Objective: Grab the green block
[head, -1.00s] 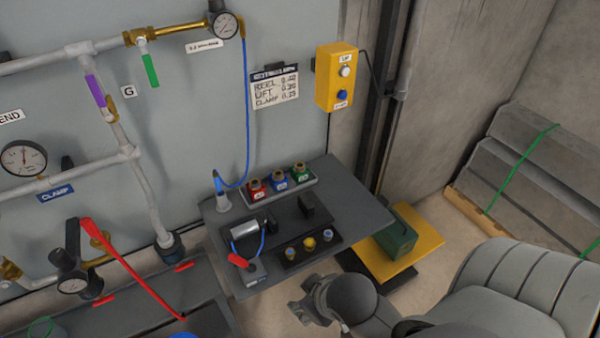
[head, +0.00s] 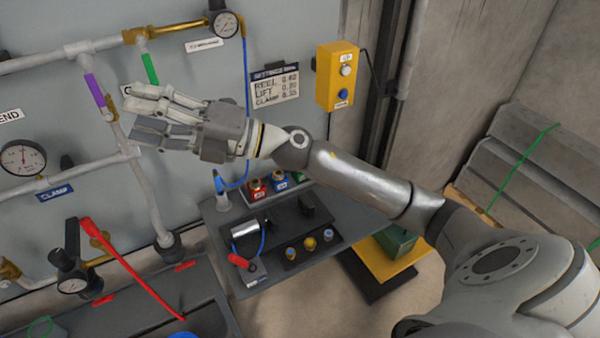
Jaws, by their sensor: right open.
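The small green block (head: 298,178) sits at the right end of a row with a red block (head: 257,190) and a blue block (head: 279,184), on a small tray on the grey side table. My right forearm covers its upper part in the head view. My right gripper (head: 137,115) is open and empty, in front of the wall pipes, well up and left of the green block. My left gripper is not in view.
The grey table (head: 350,212) also carries a dark panel with knobs and a red-handled tool (head: 240,261). A larger green box (head: 398,242) rests on a yellow platform (head: 415,255). A red lever (head: 130,268) and pipes line the left. A yellow button box (head: 337,76) hangs on the wall.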

